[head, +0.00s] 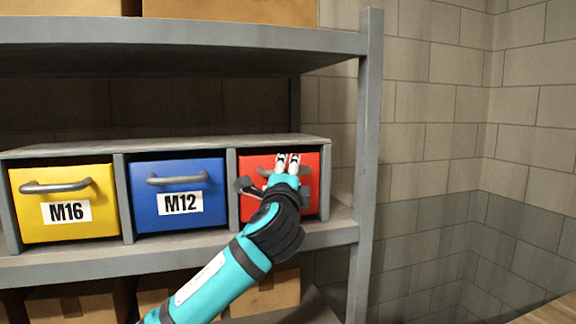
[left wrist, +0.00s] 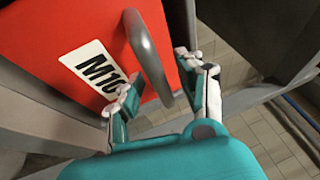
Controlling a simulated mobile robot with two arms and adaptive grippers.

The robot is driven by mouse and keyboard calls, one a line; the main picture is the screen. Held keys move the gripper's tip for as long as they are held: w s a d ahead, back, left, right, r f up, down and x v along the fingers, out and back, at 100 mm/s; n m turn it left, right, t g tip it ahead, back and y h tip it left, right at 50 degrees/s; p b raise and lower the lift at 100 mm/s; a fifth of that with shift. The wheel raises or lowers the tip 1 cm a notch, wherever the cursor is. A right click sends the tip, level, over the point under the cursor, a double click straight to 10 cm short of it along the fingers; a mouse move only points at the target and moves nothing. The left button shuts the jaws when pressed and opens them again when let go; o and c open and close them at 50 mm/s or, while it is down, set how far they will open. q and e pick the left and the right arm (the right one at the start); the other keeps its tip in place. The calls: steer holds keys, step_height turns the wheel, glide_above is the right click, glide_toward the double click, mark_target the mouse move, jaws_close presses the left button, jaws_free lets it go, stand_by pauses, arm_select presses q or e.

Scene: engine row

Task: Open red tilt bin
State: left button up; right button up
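The red tilt bin (head: 308,205) is the rightmost of three bins in a grey rack on the shelf, and its front looks closed. In the left wrist view its red face (left wrist: 60,35) shows a white label reading M10 (left wrist: 92,72) and a grey curved handle (left wrist: 150,55). My left gripper (head: 287,161) is in front of the bin, covering part of its handle and label. In the left wrist view its fingers (left wrist: 160,80) are apart, with the lower part of the handle showing between them. Whether they touch it I cannot tell. My right gripper is not in view.
A blue bin M12 (head: 148,213) and a yellow bin M16 (head: 30,222) stand to the left. A grey shelf post (head: 366,150) rises just right of the red bin. Cardboard boxes (head: 230,10) sit above and below. Floor and block wall (head: 430,130) lie to the right.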

arm_select(q)
jaws_close()
stand_by(0.3)
steer(key=shift+f, duration=0.1)
